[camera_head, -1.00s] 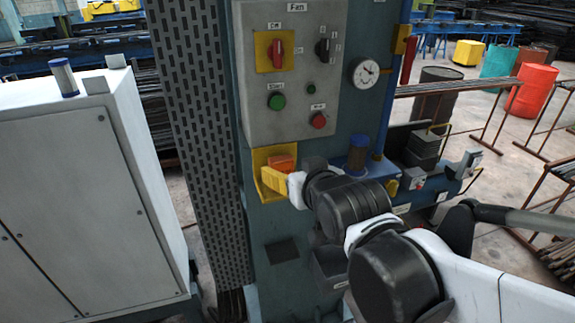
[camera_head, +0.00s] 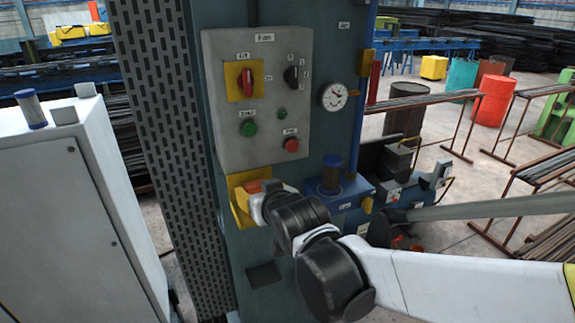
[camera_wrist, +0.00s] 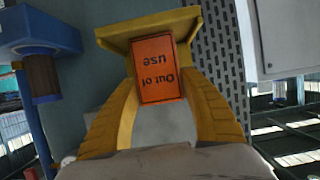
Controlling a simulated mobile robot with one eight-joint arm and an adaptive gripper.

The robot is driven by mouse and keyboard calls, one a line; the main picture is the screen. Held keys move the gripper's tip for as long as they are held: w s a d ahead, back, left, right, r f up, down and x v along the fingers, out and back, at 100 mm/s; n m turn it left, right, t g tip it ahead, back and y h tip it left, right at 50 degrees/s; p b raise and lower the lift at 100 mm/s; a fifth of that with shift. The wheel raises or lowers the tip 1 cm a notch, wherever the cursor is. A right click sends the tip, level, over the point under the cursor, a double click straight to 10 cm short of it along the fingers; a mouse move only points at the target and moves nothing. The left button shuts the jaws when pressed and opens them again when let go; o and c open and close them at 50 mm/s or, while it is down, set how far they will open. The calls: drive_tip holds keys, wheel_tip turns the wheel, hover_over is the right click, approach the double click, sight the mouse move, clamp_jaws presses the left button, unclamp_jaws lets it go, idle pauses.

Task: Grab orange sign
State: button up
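The orange sign (camera_wrist: 158,70) reads "Out of use", upside down in the wrist view. It sits at the yellow holder (camera_wrist: 150,24) on the blue-grey machine column. The holder also shows in the head view (camera_head: 240,208), with a sliver of the orange sign (camera_head: 252,187) above my wrist. The two yellow fingers of my gripper (camera_wrist: 159,85) stand on either side of the sign, their tips close to its side edges. I cannot tell whether they press on it. My wrist hides the fingers in the head view.
A grey control panel (camera_head: 257,100) with knobs and buttons is just above the holder. A pressure gauge (camera_head: 333,96) and a blue unit with a dark cylinder (camera_head: 331,174) are to the right. A white cabinet (camera_head: 75,200) stands at left.

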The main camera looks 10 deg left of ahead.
drive_tip(key=c, duration=0.5)
drive_tip(key=shift+r, duration=0.1)
